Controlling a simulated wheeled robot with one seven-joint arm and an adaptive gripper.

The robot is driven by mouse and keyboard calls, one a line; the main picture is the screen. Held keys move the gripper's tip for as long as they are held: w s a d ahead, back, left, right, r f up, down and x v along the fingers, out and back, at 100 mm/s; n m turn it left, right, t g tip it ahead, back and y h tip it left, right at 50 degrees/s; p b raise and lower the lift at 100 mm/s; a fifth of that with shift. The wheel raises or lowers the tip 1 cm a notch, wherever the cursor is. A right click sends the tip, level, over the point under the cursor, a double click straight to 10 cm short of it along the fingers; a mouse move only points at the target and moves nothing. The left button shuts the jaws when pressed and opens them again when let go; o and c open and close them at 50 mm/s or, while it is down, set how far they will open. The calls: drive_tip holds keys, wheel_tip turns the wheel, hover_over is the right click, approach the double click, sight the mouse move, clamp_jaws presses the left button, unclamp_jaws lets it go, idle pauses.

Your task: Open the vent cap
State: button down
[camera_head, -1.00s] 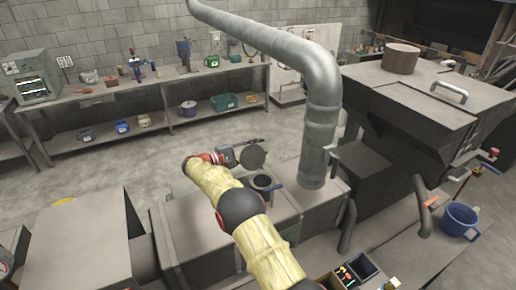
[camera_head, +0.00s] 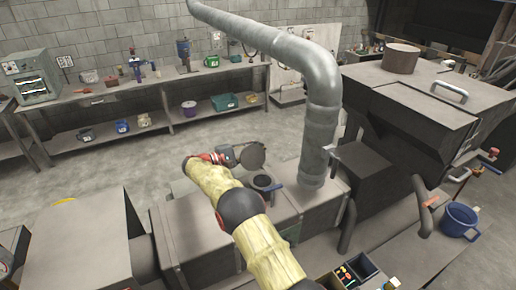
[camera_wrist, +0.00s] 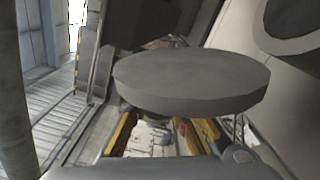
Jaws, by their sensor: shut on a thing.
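The vent cap, a round grey disc (camera_head: 252,155), is tilted up and apart from the dark round vent opening (camera_head: 263,181) on the low metal box. In the wrist view the cap (camera_wrist: 190,78) fills the middle, and the dark opening (camera_wrist: 297,14) is at the upper right. My gripper (camera_head: 231,155) is beside the cap's left edge. In the wrist view my gripper (camera_wrist: 153,136) shows its yellow-edged fingers below the cap. It is shut on the cap; the cap hides the exact contact.
A thick grey pipe (camera_head: 321,130) rises from the box just right of the opening. A blue handle (camera_head: 277,187) lies beside the opening. A big dark machine (camera_head: 420,105) stands at the right. A workbench (camera_head: 160,82) runs along the back wall, with bare floor before it.

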drive_tip(key=shift+s+b, duration=0.1)
drive_tip(key=shift+b, duration=0.45)
drive_tip(key=shift+s+d+m+b, duration=0.1)
drive_tip(key=shift+s+m+b, duration=0.15)
drive_tip(key=shift+m+b, duration=0.7)
drive_tip(key=shift+s+d+r+m+b, duration=0.15)
drive_tip(key=shift+s+r+m+b, duration=0.35)
drive_tip(key=shift+b, duration=0.8)
drive_tip(key=shift+w+r, duration=0.1)
drive_tip(key=shift+w, duration=0.05)
drive_tip(key=c, duration=1.7)
unclamp_jaws()
drive_tip(key=v, duration=1.2)
drive_tip(key=shift+w, duration=0.1)
